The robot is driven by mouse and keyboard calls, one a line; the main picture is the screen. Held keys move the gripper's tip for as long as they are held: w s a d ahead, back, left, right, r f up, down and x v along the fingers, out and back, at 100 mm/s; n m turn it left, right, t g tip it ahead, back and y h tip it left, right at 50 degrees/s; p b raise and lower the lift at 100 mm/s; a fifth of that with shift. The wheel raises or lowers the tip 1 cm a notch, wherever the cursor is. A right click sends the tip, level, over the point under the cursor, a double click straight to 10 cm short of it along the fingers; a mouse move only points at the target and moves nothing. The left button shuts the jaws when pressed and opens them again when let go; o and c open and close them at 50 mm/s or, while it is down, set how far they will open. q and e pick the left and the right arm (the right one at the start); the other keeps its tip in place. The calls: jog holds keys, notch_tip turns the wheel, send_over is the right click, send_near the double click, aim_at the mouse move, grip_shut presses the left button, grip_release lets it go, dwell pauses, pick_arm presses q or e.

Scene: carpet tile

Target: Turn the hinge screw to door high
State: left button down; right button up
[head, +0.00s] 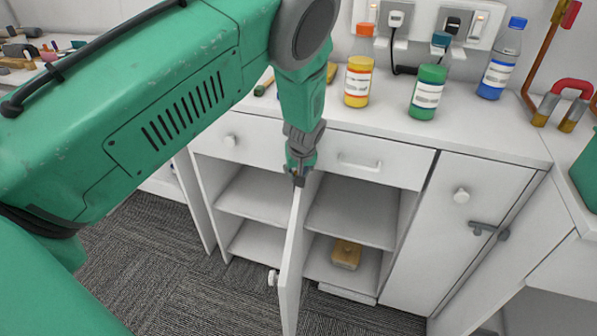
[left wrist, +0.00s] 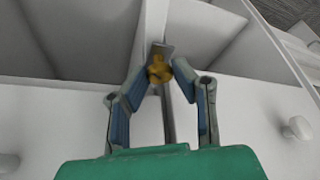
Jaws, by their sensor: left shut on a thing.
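My left gripper (head: 299,172) reaches down to the top of the open white cabinet door (head: 292,262), just under the drawer fronts. In the left wrist view, the fingers of my left gripper (left wrist: 163,74) close in on a small brass-coloured hinge screw (left wrist: 158,68). The screw sits by a grey metal plate (left wrist: 161,48) at the cabinet's upright edge. The gripper is shut on the screw. In the head view the gripper hides the screw. The door stands swung outward, seen nearly edge on, with a round knob (head: 272,278). My right gripper is not in view.
Open shelves lie on both sides of the door, with a wooden block (head: 346,254) on the lower right one. Yellow (head: 358,80), green (head: 428,92) and blue (head: 499,62) bottles stand on the counter above. A closed door (head: 459,230) is at right.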

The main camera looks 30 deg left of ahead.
pick_arm(q)
jog(key=shift+w+r, duration=0.1)
jog(key=shift+r+m+t+h+p, duration=0.1)
jog(key=shift+m+t+h+p, duration=0.3)
jog(key=shift+m+p, duration=0.8)
jog(key=shift+a+m+t+h+p, duration=0.1)
jog(key=shift+m+t+h+p, duration=0.2)
jog(key=shift+m, duration=0.75)
jog(key=shift+a+m+h+p, duration=0.1)
jog(key=shift+m+h, duration=0.3)
jog(key=shift+m, duration=0.65)
jog(key=c, duration=1.6)
grip_release()
jog(key=shift+o, duration=1.3)
jog(key=shift+f, duration=0.25)
